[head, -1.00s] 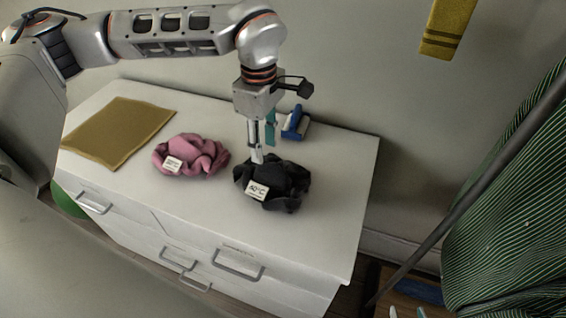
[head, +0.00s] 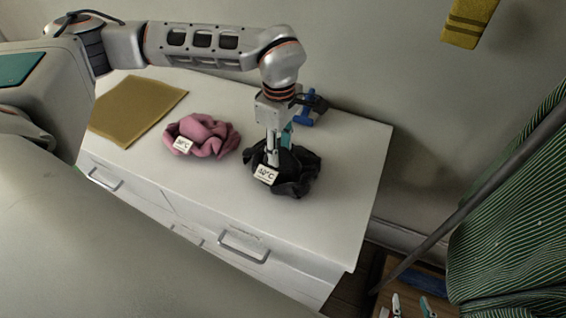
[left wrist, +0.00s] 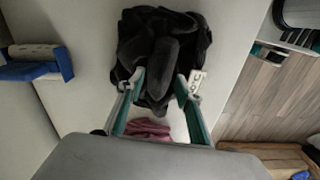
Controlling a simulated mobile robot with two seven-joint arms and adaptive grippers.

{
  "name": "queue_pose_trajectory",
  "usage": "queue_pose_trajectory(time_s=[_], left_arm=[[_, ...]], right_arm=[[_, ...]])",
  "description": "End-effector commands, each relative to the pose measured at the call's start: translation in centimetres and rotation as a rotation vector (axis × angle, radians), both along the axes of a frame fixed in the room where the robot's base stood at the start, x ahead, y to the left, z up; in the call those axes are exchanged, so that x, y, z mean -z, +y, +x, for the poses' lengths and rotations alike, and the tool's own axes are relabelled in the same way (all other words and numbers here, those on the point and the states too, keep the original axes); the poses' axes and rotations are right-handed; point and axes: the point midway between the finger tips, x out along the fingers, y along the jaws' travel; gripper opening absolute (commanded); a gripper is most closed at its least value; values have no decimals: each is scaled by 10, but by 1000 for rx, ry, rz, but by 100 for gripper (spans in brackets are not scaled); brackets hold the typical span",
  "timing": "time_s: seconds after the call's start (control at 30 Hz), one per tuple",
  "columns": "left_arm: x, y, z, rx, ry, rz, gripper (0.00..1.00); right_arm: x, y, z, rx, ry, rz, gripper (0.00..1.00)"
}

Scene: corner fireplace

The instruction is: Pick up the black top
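The black top (head: 297,174) lies crumpled on the white chest of drawers, with a white 40°C label on its front. It also shows in the left wrist view (left wrist: 185,40), with its label beside one fingertip. My left gripper (head: 273,162) points down at the black top, its tips at the cloth. In the left wrist view the two fingers of my left gripper (left wrist: 161,82) stand apart, with a fold of black cloth between them. I cannot see the fingers pressing on it. My right gripper is not in view.
A pink garment (head: 207,135) with a label lies left of the black top. A mustard cloth (head: 135,108) lies further left on the white chest (head: 335,200). A blue object (head: 309,113) stands behind my gripper. A green striped cloth (head: 510,200) hangs at the right.

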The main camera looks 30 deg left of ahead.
Motion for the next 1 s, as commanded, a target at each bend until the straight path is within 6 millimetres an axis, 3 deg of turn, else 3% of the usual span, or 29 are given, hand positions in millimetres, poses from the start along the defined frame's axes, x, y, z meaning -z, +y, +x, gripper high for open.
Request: queue_pose_trajectory(time_s=[0.07,0.2,0.67,0.87,1.0], left_arm=[[0,0,0,0,0,0,35],[0,0,0,0,0,0,0],[-5,0,0,-1,-1,0,0],[-27,0,1,-1,-5,0,0],[-58,0,2,-1,-7,0,0]], right_arm=[[0,0,0,0,0,0,40],[0,0,0,0,1,0,40],[5,-1,-3,0,10,-3,40],[4,-1,-3,0,9,-3,40],[3,-1,-2,0,8,-3,40]])
